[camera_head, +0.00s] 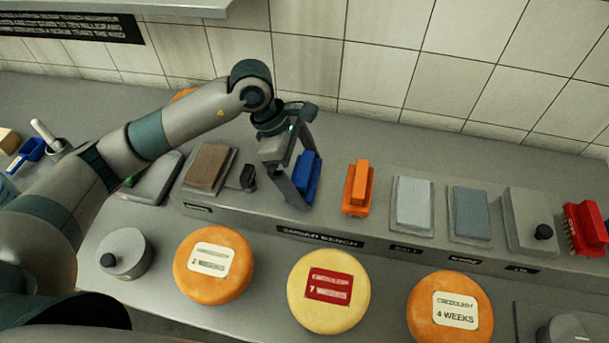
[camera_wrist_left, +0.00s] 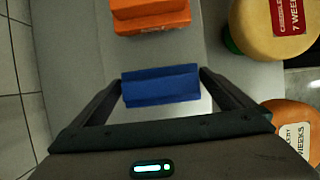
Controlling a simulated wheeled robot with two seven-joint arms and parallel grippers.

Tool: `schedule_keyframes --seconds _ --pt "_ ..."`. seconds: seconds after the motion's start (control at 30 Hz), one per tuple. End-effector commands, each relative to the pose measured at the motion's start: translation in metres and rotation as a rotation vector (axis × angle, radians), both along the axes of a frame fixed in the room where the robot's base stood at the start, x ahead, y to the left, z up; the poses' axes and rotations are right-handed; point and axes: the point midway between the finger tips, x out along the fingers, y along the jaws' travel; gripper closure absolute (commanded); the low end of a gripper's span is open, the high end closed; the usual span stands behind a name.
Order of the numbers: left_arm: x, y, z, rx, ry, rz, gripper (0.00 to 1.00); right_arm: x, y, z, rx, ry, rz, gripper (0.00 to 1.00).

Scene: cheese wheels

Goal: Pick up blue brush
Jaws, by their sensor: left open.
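The blue brush (camera_head: 307,177) stands on the raised back shelf, just left of the orange brush. My left gripper (camera_head: 296,193) is over it, its fingers pointing down toward the shelf. In the left wrist view the blue brush (camera_wrist_left: 161,86) lies between the two open fingers (camera_wrist_left: 161,92). A gap of its pale surroundings shows near the right finger, and I cannot tell whether either finger touches it. One finger hides part of the brush in the head view. My right gripper is not in view.
An orange brush (camera_head: 357,187) stands close to the right, and also shows in the wrist view (camera_wrist_left: 150,15). A brown block (camera_head: 208,166) is to the left. Grey pads (camera_head: 413,203) and a red brush (camera_head: 585,228) are farther right. Cheese wheels (camera_head: 329,318) line the front.

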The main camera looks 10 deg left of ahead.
Motion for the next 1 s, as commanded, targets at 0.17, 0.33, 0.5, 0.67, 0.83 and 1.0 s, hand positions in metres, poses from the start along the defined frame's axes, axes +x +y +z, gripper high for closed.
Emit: schedule_keyframes --seconds 0.17,0.33,0.5,0.67,0.83,1.0 --pt "0.0 0.0 0.0 0.0 0.0 0.0 0.0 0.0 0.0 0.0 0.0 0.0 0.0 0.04" --pt "0.0 0.0 0.0 0.0 0.0 0.0 0.07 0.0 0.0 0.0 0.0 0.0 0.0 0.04" --pt "0.0 0.0 0.001 -0.001 -0.001 0.0 0.34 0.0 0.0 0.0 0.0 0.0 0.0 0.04" --pt "0.0 0.0 0.001 -0.001 -0.001 0.0 0.34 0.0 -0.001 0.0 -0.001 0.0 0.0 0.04" --pt "0.001 0.0 0.003 -0.001 -0.003 0.0 0.34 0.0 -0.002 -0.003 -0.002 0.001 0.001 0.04" --pt "0.001 0.0 0.013 -0.002 -0.005 -0.001 0.34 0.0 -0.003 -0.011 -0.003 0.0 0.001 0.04"
